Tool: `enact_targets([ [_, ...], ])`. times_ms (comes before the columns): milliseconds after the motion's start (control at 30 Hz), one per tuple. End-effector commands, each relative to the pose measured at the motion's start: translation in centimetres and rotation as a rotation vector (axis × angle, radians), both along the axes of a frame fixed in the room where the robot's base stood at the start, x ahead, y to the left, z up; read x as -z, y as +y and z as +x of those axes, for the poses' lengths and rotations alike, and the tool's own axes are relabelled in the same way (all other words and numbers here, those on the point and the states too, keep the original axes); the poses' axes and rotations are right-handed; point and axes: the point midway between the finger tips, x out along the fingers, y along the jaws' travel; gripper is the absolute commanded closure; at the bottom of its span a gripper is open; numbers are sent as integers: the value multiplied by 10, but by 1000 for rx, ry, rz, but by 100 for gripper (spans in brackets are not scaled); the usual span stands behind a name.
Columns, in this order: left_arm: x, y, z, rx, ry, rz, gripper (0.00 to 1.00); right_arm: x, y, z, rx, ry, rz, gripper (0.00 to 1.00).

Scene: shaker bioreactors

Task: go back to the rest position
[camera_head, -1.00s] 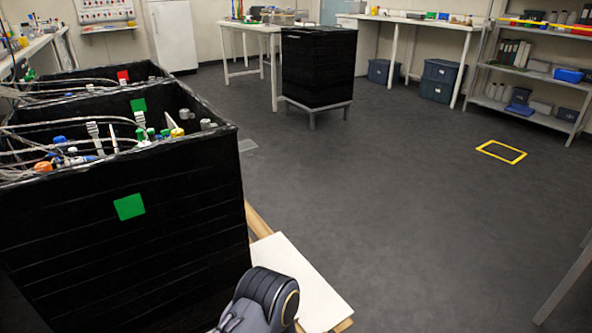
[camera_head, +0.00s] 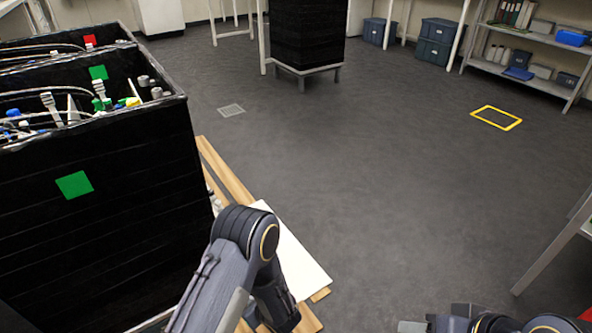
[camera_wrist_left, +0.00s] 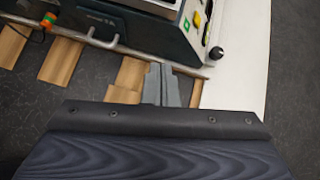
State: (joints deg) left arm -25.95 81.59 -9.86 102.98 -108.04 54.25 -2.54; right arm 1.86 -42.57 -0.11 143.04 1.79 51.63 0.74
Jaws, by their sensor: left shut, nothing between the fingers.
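My left arm (camera_head: 245,245) comes up from the bottom of the head view, bent, beside the nearest black bioreactor box (camera_head: 120,225). Its gripper cannot be made out in the head view. In the left wrist view my left gripper (camera_wrist_left: 162,85) is shut and empty, its fingers together above wooden slats (camera_wrist_left: 125,80). A dark device with a panel of green and yellow buttons (camera_wrist_left: 195,25) lies just beyond the fingertips. Part of my right arm (camera_head: 500,320) shows at the bottom right of the head view; its gripper is out of view.
Black boxes with tubes and coloured caps stand at the left. A white board (camera_head: 300,265) lies on the slats beside my left arm. A metal rail (camera_wrist_left: 100,40) runs along the device. A yellow floor frame (camera_head: 496,118) and shelves (camera_head: 535,70) are at the right. The middle floor is clear.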

Motion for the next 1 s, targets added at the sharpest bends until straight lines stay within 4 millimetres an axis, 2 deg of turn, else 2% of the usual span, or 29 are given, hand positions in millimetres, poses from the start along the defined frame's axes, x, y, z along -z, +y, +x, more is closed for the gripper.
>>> enact_targets([
  [267,-66,40,5,-298,-69,-104,100,0,0,0,0,0,0,55],
  [367,-98,60,0,-454,-101,-166,100,0,0,0,0,0,0,55],
  [467,-138,85,-14,-658,-141,-258,100,0,0,0,0,0,0,55],
  [600,-191,114,-48,-969,-191,-421,100,0,0,0,0,0,0,55],
  [700,-223,127,-77,-1178,-220,-552,100,0,0,0,0,0,0,55],
  [867,-266,133,-125,-1482,-255,-787,100,0,0,0,0,0,0,55],
  [1000,-297,126,-165,-1714,-273,-1021,100,0,0,0,0,0,0,55],
])
